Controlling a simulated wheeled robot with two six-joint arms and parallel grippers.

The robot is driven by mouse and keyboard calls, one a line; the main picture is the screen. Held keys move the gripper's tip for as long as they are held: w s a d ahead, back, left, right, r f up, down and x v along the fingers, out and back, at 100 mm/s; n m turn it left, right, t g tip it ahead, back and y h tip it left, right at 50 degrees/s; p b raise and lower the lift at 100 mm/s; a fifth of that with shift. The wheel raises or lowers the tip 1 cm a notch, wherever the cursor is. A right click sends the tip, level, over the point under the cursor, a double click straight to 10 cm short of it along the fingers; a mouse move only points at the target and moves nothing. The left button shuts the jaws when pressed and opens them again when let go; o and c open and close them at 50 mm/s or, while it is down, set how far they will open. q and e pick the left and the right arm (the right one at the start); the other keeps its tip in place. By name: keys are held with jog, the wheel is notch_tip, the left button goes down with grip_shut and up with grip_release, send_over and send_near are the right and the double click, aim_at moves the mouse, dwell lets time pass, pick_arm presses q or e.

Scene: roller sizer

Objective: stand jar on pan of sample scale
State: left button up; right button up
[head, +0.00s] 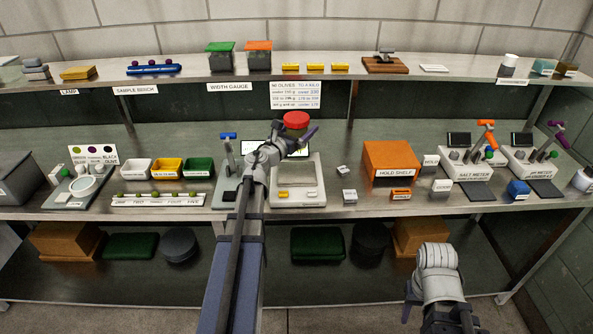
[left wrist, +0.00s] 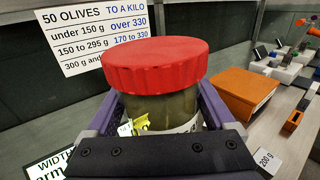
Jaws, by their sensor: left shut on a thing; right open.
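The jar has a red lid (head: 296,120) and an olive-brown body. My left gripper (head: 297,138) is shut on it and holds it upright in the air, above the rear of the sample scale. In the left wrist view the jar (left wrist: 158,112) stands between the purple fingers, and its lower body is hidden by the gripper. The sample scale (head: 298,200) is a pale box with a grey pan (head: 297,176) on the bench; my left arm covers its left side. My right gripper (head: 438,314) is open and empty, low at the front right, away from the bench.
An orange hold shelf (head: 390,160) stands right of the scale, with small weight blocks (head: 349,196) between. A width gauge post (head: 229,150) stands left of my arm. Colored bins (head: 167,167) sit farther left. A sign (head: 296,95) hangs behind the jar under the upper shelf.

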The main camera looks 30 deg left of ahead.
pick_arm(q)
jog(key=shift+f+b, duration=4.9)
jog(key=shift+f, duration=0.15)
jog(key=shift+r, duration=0.15)
jog(key=o, duration=1.3)
jog(key=shift+f, duration=0.2)
jog(key=shift+o, duration=0.9)
jog(key=shift+r, duration=0.1)
